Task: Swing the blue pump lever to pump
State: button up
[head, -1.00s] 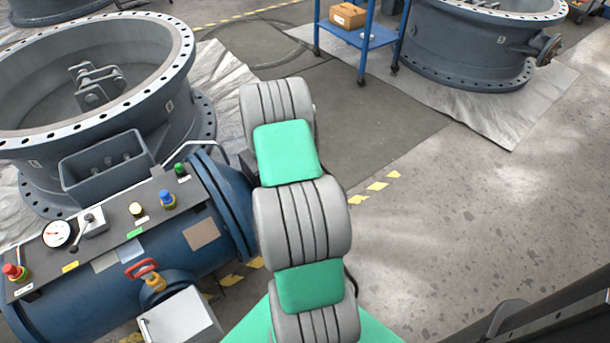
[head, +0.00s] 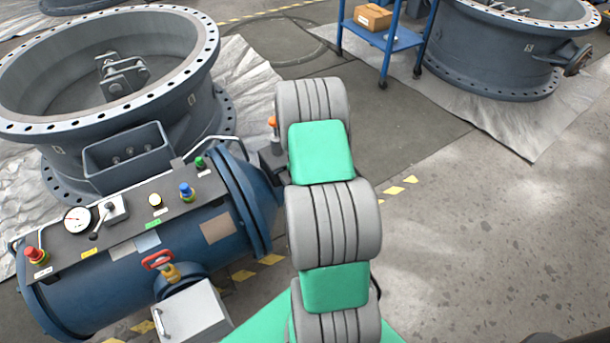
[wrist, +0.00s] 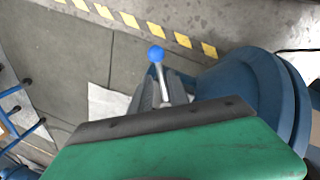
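The blue pump lever shows in the wrist view as a bright blue ball knob (wrist: 156,54) on a thin metal rod. The rod's lower part runs down between grey parts that look like the fingers of my gripper (wrist: 163,93), just beyond my green hand housing. The knob sticks out past them. The dark edge of the housing hides the rod's foot and most of the fingers, so I cannot tell whether they touch the rod. In the head view my arm hides the gripper and this lever.
A blue horizontal tank (head: 110,287) with a dark control panel (head: 130,207) lies left of my arm. An orange-red knob (head: 272,122) stands close beside my arm. A large grey valve ring (head: 150,70) stands behind.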

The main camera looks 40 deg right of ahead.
jog(key=shift+o, duration=0.9)
jog(key=shift+s+d, duration=0.1)
jog(key=shift+s, duration=0.15)
jog(key=p+v, duration=0.1)
jog(key=v, duration=0.6)
jog(key=shift+r, duration=0.4)
